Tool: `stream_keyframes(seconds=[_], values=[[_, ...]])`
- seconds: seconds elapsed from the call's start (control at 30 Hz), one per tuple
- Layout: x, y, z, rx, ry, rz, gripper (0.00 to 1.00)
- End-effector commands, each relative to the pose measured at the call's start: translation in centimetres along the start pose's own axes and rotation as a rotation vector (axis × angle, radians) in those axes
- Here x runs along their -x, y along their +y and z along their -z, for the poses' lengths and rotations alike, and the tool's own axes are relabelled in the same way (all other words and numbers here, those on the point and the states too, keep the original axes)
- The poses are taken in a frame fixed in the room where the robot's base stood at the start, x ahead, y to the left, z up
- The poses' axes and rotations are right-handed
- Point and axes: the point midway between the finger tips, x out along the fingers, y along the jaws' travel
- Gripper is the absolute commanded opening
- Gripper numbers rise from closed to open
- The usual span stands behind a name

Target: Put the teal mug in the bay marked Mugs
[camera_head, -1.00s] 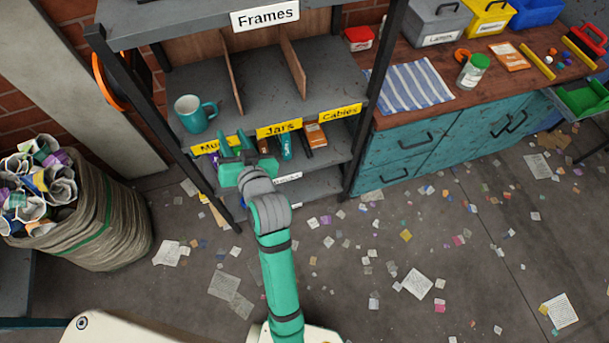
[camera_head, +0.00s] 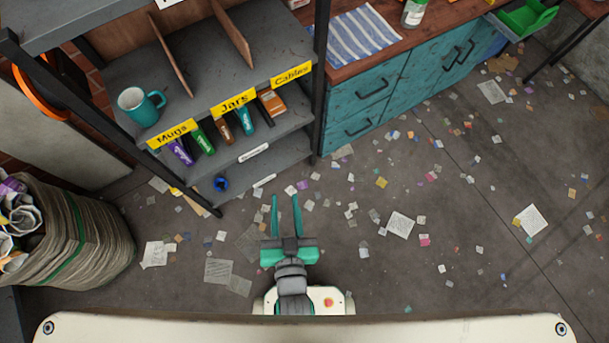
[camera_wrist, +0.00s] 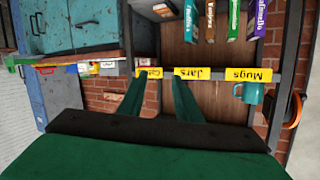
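The teal mug (camera_head: 140,106) stands upright in the left bay of the shelf, above the yellow label Mugs (camera_head: 172,134). Its handle points right. It also shows in the wrist view (camera_wrist: 253,93), beside the Mugs label (camera_wrist: 249,75), where the picture is upside down. My gripper (camera_head: 286,200) is in front of the shelf over the floor, well away from the mug. Its two green fingers are apart with nothing between them, and they also show in the wrist view (camera_wrist: 157,95).
Dividers (camera_head: 232,33) separate the Mugs, Jars and Cables bays. A lower shelf (camera_head: 262,133) holds several coloured boxes, and a blue ring-like item (camera_head: 221,184) lies below. A sack of paper rolls (camera_head: 88,240) stands left. A workbench with teal drawers (camera_head: 375,90) stands right. Scraps litter the floor.

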Motion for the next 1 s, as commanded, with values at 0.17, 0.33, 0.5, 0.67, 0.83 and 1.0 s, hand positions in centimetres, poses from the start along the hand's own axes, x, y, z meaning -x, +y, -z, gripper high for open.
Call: stream_keyframes(seconds=[0.17, 0.33, 0.5, 0.67, 0.83, 1.0], values=[[5.8, 2.5, -0.5, 0.07, 0.009, -0.072, 0.31], [9.4, 3.4, -0.1, 0.124, 0.021, -0.104, 0.31], [10.9, 3.8, 0.2, 0.149, 0.029, -0.114, 0.31], [11.0, 3.8, 0.3, 0.151, 0.03, -0.114, 0.31], [10.9, 3.7, 0.3, 0.15, 0.03, -0.114, 0.31], [10.9, 3.7, 0.2, 0.15, 0.03, -0.114, 0.31]])
